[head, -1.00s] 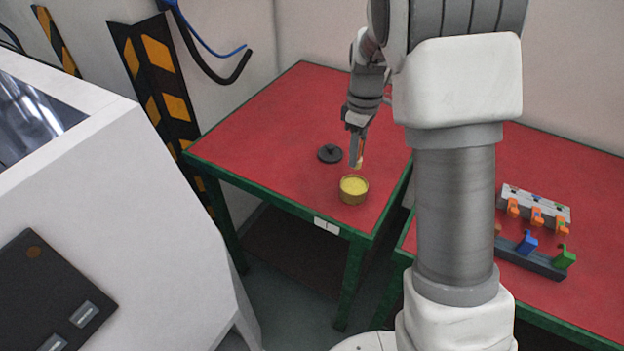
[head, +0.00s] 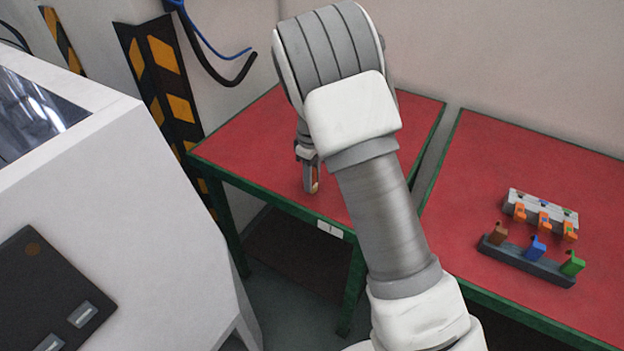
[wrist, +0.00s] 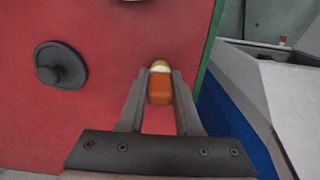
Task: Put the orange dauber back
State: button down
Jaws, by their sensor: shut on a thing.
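My gripper (head: 312,176) is shut on the orange dauber (wrist: 160,88), which sits between the two fingers in the wrist view. The dauber has an orange body and a pale yellow tip that points away from the wrist. In the head view my gripper hangs over the front part of the left red table (head: 240,143), and only a sliver of orange shows at the fingers. The dark grey rack (head: 505,258) on the right table carries brown, blue and green holders. Behind it stands a white block (head: 520,198) with several orange clips.
A black round lid with a knob (wrist: 60,65) lies on the left table, and a sliver of the yellow pot (wrist: 130,1) shows at the top edge. A gap separates the two tables. A white machine (head: 110,215) stands at the left.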

jog(key=shift+f, duration=0.15)
jog(key=c, duration=0.6)
grip_release()
